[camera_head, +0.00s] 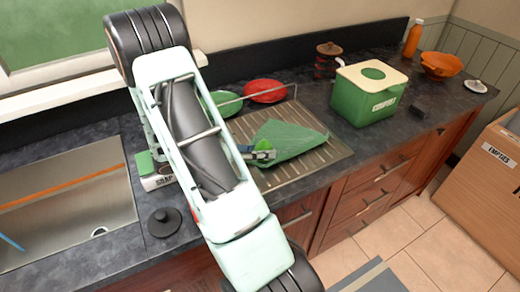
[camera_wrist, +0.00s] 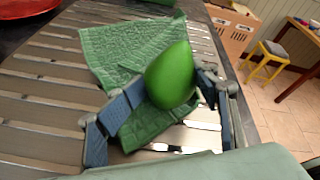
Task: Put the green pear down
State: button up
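The green pear (camera_wrist: 171,76) is between the two blue-grey fingers of my gripper (camera_wrist: 172,92) in the wrist view. The fingers touch it on both sides, so the gripper is shut on it. Behind and below the pear lies a green cloth (camera_wrist: 115,48) on a slatted metal drainboard (camera_wrist: 40,110). I cannot tell whether the pear touches the cloth. In the head view my gripper (camera_head: 262,153) is low over the left edge of the cloth (camera_head: 290,138), and the pear is mostly hidden there.
A red plate (camera_head: 265,91) and a green plate (camera_head: 222,103) stand behind the drainboard (camera_head: 335,150) near a wire rail. A green compost bin (camera_head: 368,93) is to the right. The sink (camera_head: 70,205) and a black lid (camera_head: 164,222) are to the left.

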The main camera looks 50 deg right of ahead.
jog(key=shift+r+p, duration=0.45)
jog(key=shift+r, duration=0.15)
jog(key=b+v, duration=0.1)
jog(key=v, duration=1.1)
jog(key=shift+s+r, duration=0.1)
jog(key=shift+r, duration=0.05)
